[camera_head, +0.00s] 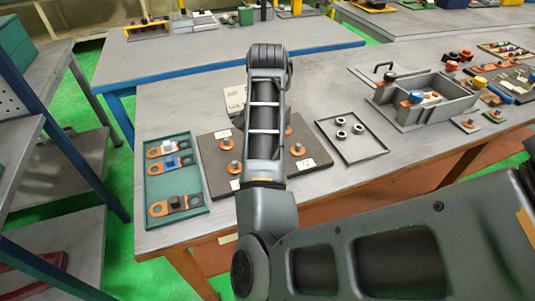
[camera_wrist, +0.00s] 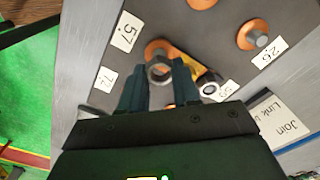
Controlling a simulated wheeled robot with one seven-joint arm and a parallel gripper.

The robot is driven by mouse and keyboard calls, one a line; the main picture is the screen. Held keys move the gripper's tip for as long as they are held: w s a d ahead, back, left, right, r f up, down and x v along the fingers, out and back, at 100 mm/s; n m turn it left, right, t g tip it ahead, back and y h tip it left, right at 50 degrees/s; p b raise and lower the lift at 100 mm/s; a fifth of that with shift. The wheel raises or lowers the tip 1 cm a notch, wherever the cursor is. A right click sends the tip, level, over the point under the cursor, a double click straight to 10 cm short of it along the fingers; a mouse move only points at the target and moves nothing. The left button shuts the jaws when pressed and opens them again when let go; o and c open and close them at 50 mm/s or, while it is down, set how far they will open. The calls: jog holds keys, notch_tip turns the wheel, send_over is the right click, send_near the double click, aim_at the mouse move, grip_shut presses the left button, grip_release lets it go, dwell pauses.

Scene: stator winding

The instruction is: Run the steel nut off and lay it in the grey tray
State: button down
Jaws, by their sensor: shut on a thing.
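In the wrist view, my gripper (camera_wrist: 160,82) is shut on a steel nut (camera_wrist: 160,70), whose open ring shows between the fingertips. The nut is in front of a copper terminal (camera_wrist: 157,48) on the dark board (camera_wrist: 195,40); I cannot tell whether it is still threaded on a stud. The board also shows in the head view (camera_head: 213,152), where my arm hides the gripper and the held nut. The grey tray (camera_head: 370,149) lies flat on the table to the right of the board, with several steel nuts (camera_head: 341,122) in it.
On the board, copper terminals with studs (camera_head: 234,167) and white number labels (camera_wrist: 124,32) stand close around. A green tray (camera_head: 187,210) with copper-ended links is at the left. A grey bin (camera_head: 409,107) with a handle stands right of the grey tray.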

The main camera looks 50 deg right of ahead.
jog(key=shift+r, duration=2.1)
